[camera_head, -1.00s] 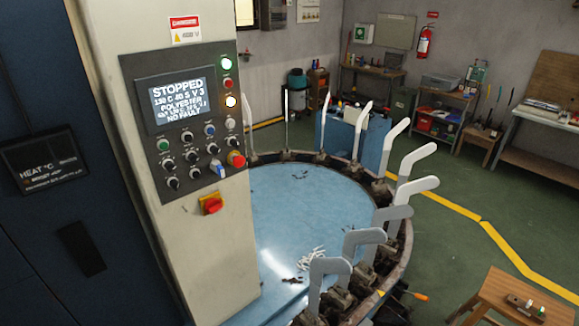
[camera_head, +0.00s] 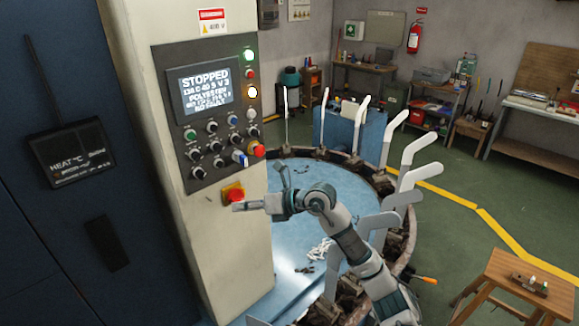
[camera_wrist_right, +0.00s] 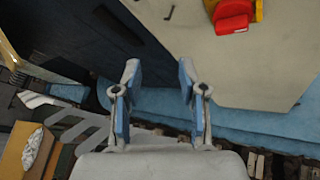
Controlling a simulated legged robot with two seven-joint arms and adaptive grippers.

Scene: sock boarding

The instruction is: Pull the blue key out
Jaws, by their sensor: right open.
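The blue key (camera_head: 240,158) shows as a small blue and white piece on the control panel (camera_head: 216,118), left of the red emergency button in the head view. I cannot make out its shape or how deep it sits. It is not visible in the wrist view. My right gripper (camera_head: 254,202) is low in front of the panel column, below the key and apart from it, near the red rotary switch (camera_head: 234,194). In the wrist view my right gripper (camera_wrist_right: 158,78) has its two fingers apart with nothing between them. My left gripper is not in view.
The red switch on its yellow plate (camera_wrist_right: 257,10) is at the wrist view's upper right. Upright sock boards (camera_head: 418,148) ring the blue round table (camera_head: 315,178). A dark cabinet (camera_head: 45,235) stands left. A wooden stool (camera_head: 512,282) is at lower right.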

